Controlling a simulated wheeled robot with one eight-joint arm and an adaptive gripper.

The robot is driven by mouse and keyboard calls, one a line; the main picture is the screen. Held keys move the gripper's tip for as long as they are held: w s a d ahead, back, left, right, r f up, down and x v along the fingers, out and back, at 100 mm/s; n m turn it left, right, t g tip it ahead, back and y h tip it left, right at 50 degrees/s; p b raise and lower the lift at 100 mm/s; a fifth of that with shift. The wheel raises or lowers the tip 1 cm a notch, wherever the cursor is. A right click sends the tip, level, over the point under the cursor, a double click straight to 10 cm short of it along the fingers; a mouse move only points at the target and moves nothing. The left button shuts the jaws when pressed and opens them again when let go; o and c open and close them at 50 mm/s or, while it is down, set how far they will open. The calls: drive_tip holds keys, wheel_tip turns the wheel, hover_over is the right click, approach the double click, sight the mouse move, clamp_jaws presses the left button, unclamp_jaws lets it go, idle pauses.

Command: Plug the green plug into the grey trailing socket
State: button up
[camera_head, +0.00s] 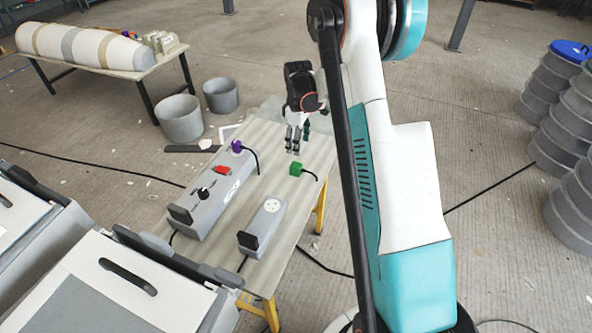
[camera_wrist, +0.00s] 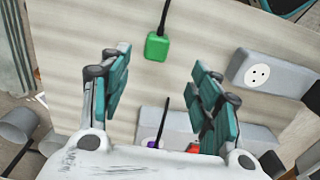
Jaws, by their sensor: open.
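The green plug (camera_head: 296,169) lies on the table with its black cord leading off to the right. In the wrist view the green plug (camera_wrist: 157,46) is ahead of the gap between my fingers, apart from them. The grey trailing socket (camera_head: 262,225) lies on the table's near part, its round white outlet face (camera_head: 271,205) upward. It also shows in the wrist view (camera_wrist: 283,73) at the right, its outlet face empty. My gripper (camera_head: 295,140) is above the table, behind the green plug in the head view. In the wrist view my gripper (camera_wrist: 161,95) is open and empty.
A larger grey box (camera_head: 212,203) with a red switch (camera_head: 222,170), a black knob and a purple plug (camera_head: 237,147) lies left of the socket. Grey buckets (camera_head: 180,118) stand beyond the table. White-topped units fill the near left. Bare tabletop (camera_head: 318,150) surrounds the green plug.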

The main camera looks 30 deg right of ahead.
sight(296, 164)
wheel_tip(296, 164, down, 8)
drive_tip(key=shift+r+b, duration=0.2)
drive_tip(key=shift+b, duration=0.85)
drive_tip(key=f+b, duration=0.1)
drive_tip(key=f, duration=0.1)
drive_tip(key=w+f+b, duration=0.1)
drive_tip(key=f+b, duration=0.1)
drive_tip(key=f, duration=0.1)
drive_tip(key=shift+a+f, duration=0.15)
drive_tip(key=c, duration=1.1)
